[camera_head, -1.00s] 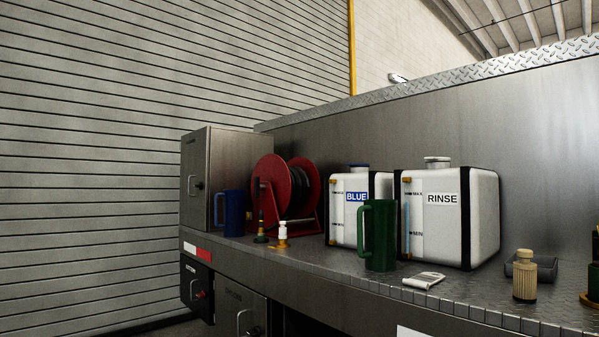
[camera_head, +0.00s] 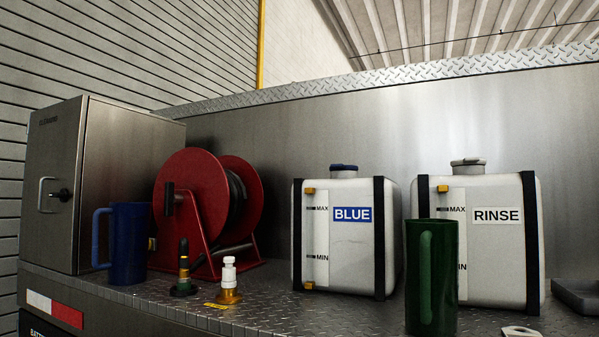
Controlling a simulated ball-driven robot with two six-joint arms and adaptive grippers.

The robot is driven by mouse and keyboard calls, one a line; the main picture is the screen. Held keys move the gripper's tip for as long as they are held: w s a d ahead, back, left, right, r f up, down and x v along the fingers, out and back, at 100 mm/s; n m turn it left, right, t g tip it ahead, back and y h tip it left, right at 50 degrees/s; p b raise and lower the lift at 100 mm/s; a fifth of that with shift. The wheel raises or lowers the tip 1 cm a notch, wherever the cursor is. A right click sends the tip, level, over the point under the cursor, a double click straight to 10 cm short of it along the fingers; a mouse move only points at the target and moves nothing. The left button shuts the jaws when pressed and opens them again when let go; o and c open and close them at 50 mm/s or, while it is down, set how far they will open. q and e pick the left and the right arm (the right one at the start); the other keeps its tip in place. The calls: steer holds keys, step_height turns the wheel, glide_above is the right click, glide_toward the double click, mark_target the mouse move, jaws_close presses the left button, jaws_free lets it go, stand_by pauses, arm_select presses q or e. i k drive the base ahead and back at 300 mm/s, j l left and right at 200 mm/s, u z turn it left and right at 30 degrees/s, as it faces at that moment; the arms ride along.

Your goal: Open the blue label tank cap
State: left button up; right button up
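The white tank with the blue "BLUE" label (camera_head: 345,262) stands on the metal deck, strapped with black bands. Its dark blue cap (camera_head: 344,168) sits on the neck at the top and looks closed. Its front carries MAX and MIN marks and yellow fittings. Neither of my grippers shows in the head view.
The white RINSE tank (camera_head: 497,255) with a grey cap stands to the right. A green jug (camera_head: 418,290) is in front of it. A red hose reel (camera_head: 190,200), blue jug (camera_head: 130,245), two small fittings (camera_head: 229,280) and a steel cabinet (camera_head: 105,180) are left. The deck (camera_head: 290,312) before the BLUE tank is clear.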

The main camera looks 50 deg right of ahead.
mark_target(339, 167)
steer(key=i+u, duration=0.1)
steer(key=i, duration=1)
